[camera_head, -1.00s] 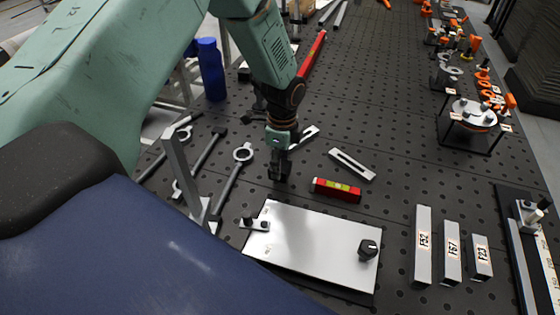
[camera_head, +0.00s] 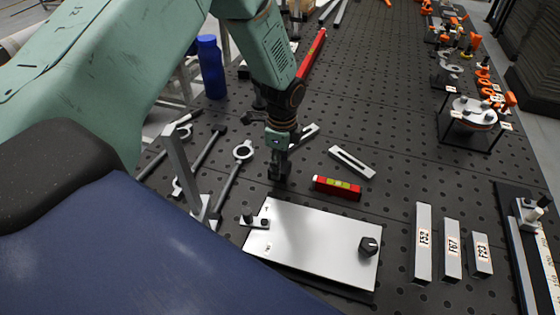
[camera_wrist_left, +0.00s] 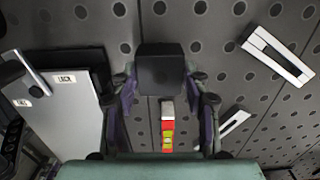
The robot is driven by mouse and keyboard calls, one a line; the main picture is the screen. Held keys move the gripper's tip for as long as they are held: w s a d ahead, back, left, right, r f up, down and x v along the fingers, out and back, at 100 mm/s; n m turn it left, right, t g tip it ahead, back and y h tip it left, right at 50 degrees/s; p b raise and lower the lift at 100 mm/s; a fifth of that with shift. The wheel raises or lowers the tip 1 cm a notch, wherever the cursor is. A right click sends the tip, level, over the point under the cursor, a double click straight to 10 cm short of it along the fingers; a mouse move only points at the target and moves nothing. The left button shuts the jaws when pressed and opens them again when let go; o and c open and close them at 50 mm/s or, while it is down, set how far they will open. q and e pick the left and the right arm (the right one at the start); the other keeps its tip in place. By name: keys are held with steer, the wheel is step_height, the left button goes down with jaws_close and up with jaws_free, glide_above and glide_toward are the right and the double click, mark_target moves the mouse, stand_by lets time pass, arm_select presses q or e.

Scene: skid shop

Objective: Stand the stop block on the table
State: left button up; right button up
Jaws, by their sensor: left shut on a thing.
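My left gripper (camera_head: 279,163) is shut on a dark block (camera_head: 276,173), which I take to be the stop block. In the left wrist view, the black block (camera_wrist_left: 160,72) sits between the two fingers (camera_wrist_left: 160,102) and its end face shows. In the head view, the gripper points down over the dark perforated table (camera_head: 400,150), behind the white plate. I cannot tell whether the block touches the table. The arm hides part of the tabletop behind it. My right gripper is in neither view.
The white plate (camera_head: 310,245), with a black knob (camera_head: 369,246), lies in front. A red level (camera_head: 337,187) and slotted bar (camera_head: 351,162) lie right of the gripper. Wrenches (camera_head: 231,175) lie left. Bare table lies beyond the slotted bar.

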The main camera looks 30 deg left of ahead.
arm_select(q)
steer(key=shift+f+b, duration=0.7)
steer(key=shift+f, duration=0.5)
stand_by(0.3)
steer(key=o, duration=1.2)
steer(key=shift+o, duration=1.3)
steer(key=shift+r, duration=0.2)
